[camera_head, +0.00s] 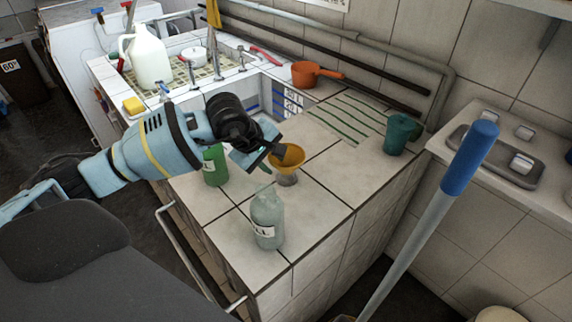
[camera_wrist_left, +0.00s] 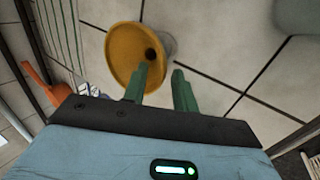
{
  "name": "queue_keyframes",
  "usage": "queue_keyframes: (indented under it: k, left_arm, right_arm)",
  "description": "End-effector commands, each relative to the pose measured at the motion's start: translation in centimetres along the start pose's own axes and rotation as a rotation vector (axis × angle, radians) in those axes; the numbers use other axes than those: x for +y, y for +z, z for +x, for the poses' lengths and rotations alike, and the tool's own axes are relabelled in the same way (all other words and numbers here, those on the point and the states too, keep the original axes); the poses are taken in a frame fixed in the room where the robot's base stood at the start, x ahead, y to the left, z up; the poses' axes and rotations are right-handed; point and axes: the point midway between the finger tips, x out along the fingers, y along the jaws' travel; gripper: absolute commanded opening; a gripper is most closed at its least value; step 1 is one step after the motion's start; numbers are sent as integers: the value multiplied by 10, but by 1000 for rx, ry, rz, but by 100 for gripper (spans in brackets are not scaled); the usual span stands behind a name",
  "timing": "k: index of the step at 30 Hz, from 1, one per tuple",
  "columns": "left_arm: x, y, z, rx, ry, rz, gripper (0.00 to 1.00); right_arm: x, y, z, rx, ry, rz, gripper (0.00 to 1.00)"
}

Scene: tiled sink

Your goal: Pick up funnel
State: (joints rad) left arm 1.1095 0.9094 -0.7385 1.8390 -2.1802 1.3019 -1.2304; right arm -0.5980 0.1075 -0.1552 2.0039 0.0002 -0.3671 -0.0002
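The yellow funnel (camera_head: 291,155) sits mouth-up on a small greyish container (camera_head: 287,179) on the tiled counter. In the left wrist view the funnel (camera_wrist_left: 122,52) shows its wide round mouth and dark hole. My left gripper (camera_head: 277,153) is at the funnel's left side. In the left wrist view its two green fingers (camera_wrist_left: 163,72) stand apart with a gap between them. One finger overlaps the funnel's near rim; I cannot tell whether it touches. The funnel does not appear clamped. My right gripper is out of view.
A green bottle (camera_head: 215,166) stands under my left wrist, and a grey-green labelled bottle (camera_head: 267,218) nearer the front. An orange pot (camera_head: 312,74), a teal cup (camera_head: 398,134) and a white jug (camera_head: 148,57) stand farther off. A blue-handled pole (camera_head: 440,200) rises at the right.

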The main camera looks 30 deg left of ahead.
Motion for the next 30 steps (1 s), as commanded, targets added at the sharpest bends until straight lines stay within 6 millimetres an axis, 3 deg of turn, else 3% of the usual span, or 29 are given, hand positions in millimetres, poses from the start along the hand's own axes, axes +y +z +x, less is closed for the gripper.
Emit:
queue_keyframes:
  k: [6,14,21,30]
  left_arm:
    - [0,0,23,-1,1,-1,28]
    - [0,0,26,0,2,0,28]
    - [0,0,25,0,2,0,0]
    - [0,0,25,0,1,0,0]
  right_arm:
    - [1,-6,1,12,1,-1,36]
    - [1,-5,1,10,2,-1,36]
    - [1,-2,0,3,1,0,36]
    - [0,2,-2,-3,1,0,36]
